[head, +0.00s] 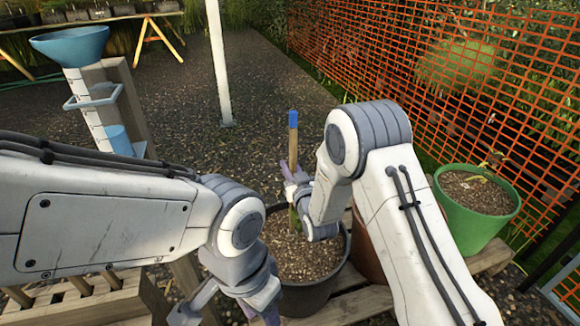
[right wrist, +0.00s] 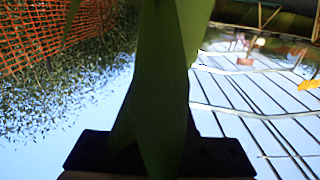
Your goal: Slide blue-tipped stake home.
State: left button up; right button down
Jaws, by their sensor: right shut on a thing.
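The blue-tipped stake (head: 293,148) is a thin wooden rod with a blue top. It stands nearly upright over the dark pot (head: 340,270) of brown soil, and its lower end is hidden. My right gripper (head: 291,180) is shut on the stake's middle, below the blue tip. A green plant (head: 295,219) shows low beside the stake in the pot. In the right wrist view large green leaves (right wrist: 160,90) fill the middle, and the stake cannot be made out. My left gripper (head: 228,312) is open at the pot's front left, partly cut off by the frame.
A wooden rack (head: 100,305) with several rods is at lower left. A blue funnel on a white cylinder (head: 85,95) stands behind it. A green pot (head: 470,225) is at right, an orange mesh fence (head: 400,60) behind. A white post (head: 218,70) rises beyond.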

dwell(0.3)
jog(key=shift+f+b, duration=1.35)
jog(key=shift+f, duration=0.15)
notch_tip(320, 180, down, 3)
jog(key=b, duration=0.2)
jog(key=shift+b, duration=0.4)
jog(key=c, duration=0.7)
grip_release()
